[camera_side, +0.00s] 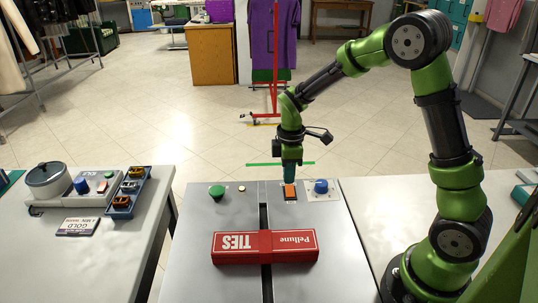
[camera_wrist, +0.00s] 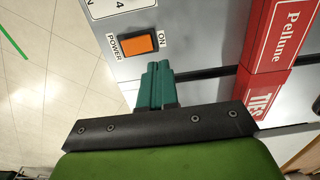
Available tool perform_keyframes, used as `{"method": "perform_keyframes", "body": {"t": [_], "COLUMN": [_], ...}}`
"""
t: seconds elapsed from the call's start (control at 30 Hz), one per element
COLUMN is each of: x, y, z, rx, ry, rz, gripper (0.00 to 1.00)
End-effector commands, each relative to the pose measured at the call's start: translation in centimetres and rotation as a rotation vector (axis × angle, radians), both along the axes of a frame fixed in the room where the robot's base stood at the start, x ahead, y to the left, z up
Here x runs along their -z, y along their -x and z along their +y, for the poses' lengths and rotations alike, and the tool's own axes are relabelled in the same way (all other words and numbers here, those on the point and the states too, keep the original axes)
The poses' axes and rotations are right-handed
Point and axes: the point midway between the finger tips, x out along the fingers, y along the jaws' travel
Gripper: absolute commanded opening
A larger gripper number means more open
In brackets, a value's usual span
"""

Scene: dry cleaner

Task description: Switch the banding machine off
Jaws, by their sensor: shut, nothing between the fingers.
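The banding machine (camera_side: 195,250) is a grey metal bench with a dark slot down its middle. Its orange rocker switch (camera_side: 290,196) sits on the far edge, right of the slot. The wrist view shows the orange switch (camera_wrist: 140,44) between the labels POWER and ON. Which way it is tipped I cannot tell. My gripper (camera_side: 290,182) points down right at the switch, its teal fingers shut and empty. In the wrist view the fingertips (camera_wrist: 157,68) are just beside the switch's ON end. Whether they touch it is unclear.
A red box (camera_side: 265,247) marked Pellune TIES lies across the slot. A blue knob (camera_side: 321,186) is close on the switch's right. Another bench (camera_side: 110,255) stands left.

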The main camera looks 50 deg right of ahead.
Motion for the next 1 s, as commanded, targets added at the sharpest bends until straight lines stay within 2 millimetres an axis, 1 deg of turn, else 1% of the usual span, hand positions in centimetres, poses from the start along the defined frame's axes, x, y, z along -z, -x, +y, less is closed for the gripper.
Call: {"method": "perform_keyframes", "body": {"t": [0.03,0.2,0.3,0.4,0.5,0.6,0.9,1.0], "x": [-1.4,-5.1,-6.9,-8.1,-8.8,-9.1,-9.1,-9.0], "y": [0.0,0.6,0.9,1.0,1.2,1.2,1.2,1.1], "z": [0.2,0.7,1.0,1.1,1.2,1.3,1.3,1.2], "rx": [-0.001,-0.001,-0.002,-0.002,-0.001,-0.001,0.003,0.046], "ry": [-0.001,0.0,0.0,0.001,0.0,0.0,0.0,0.001], "rz": [-0.008,-0.006,-0.004,-0.002,-0.001,-0.001,0.0,-0.006], "gripper": [0.0,0.0,0.0,0.0,0.0,0.0,0.0,0.0]}}
